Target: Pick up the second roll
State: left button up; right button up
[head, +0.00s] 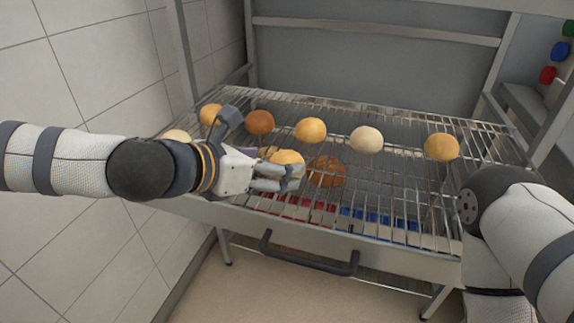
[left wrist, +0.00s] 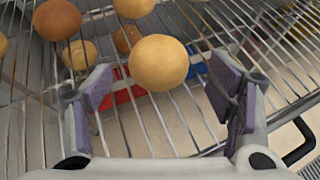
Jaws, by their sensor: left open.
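Rolls lie on a wire rack (head: 405,175) in the head view. A golden roll (head: 288,158) is at my left gripper (head: 283,177), partly hidden by its fingers. In the left wrist view this roll (left wrist: 158,62) is at the mouth of the open fingers (left wrist: 167,90), with visible gaps on both sides and no grip on it. Other rolls are a golden one (head: 310,130), a brown one (head: 260,122), a pale one (head: 366,139) and a golden one at right (head: 441,147). Which one is the second roll cannot be told. My right gripper is out of view; only its arm shows.
A dark brown roll (head: 326,172) shows through the wires, seemingly lower. Red (head: 300,206) and blue (head: 372,219) areas show below the rack. A dark handle (head: 308,257) is on the front. Frame posts stand at both sides; a tiled wall (head: 105,60) is at left.

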aim_at(279, 162)
pick_arm(q)
jog(key=x, duration=0.4)
jog(key=shift+r, duration=0.1)
jog(key=c, duration=1.1)
jog(key=shift+o, duration=0.2)
